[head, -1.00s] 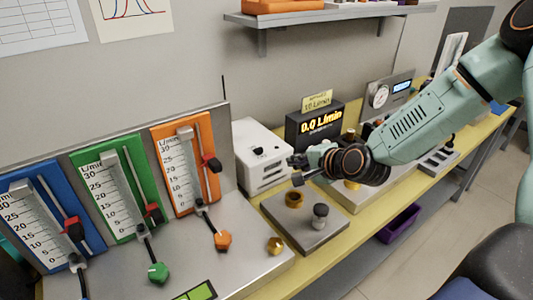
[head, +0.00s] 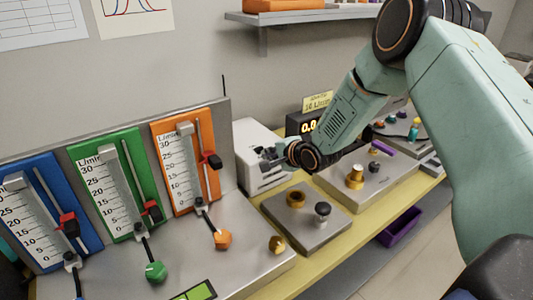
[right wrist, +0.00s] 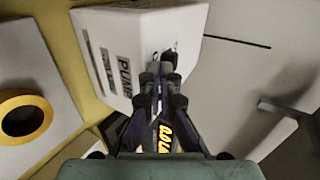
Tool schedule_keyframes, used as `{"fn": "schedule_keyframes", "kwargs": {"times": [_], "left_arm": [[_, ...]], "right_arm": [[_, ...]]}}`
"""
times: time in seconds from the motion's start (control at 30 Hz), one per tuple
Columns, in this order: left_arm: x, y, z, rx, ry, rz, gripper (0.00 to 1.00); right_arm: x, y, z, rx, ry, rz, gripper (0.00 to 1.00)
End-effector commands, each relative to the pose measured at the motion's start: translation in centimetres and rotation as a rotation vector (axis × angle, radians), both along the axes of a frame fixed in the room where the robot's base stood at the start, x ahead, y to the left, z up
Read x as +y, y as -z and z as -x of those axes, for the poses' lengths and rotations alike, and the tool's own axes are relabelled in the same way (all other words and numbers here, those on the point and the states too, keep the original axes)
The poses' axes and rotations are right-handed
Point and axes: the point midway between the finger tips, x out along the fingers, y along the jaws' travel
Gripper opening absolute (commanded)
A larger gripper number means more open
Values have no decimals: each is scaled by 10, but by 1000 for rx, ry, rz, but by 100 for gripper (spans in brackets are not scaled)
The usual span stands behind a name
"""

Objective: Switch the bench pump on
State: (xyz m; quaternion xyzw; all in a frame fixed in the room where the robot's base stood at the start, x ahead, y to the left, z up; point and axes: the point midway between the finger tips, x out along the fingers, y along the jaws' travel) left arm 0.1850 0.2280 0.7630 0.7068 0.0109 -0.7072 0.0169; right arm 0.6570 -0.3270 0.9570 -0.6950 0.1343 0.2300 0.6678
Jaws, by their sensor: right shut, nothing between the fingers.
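The bench pump is a white box (head: 247,142) on the bench, right of the orange flow meter. In the right wrist view, the box (right wrist: 122,52) shows the word PUMP on one face. A small dark switch-like part (right wrist: 171,54) shows on it just beyond my fingertips; its on or off position cannot be told. My right gripper (head: 268,158) is shut and empty, in front of the pump's right side, and hides part of it. In the wrist view the fingertips (right wrist: 161,82) overlap the pump; contact is unclear. My left gripper is not in view.
A dark display (head: 306,124) with yellow digits stands right of the pump, partly behind my right arm. Blue, green and orange flow meters (head: 186,165) stand at the left. A metal plate (head: 300,226) with a brass ring and a grey knob lies in front.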

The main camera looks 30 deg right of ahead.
Motion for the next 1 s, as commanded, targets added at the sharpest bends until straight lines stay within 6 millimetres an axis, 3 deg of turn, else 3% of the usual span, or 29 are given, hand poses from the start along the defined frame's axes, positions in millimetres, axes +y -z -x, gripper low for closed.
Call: {"fn": "schedule_keyframes", "kwargs": {"times": [0.2, 0.67, 1.0], "left_arm": [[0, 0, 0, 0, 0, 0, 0], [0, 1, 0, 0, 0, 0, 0], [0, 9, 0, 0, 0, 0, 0]], "right_arm": [[2, 1, -13, 2, 1, 0, 0], [2, 0, -15, 1, 1, 0, 0], [4, 1, -29, 0, 0, 0, 0]]}}
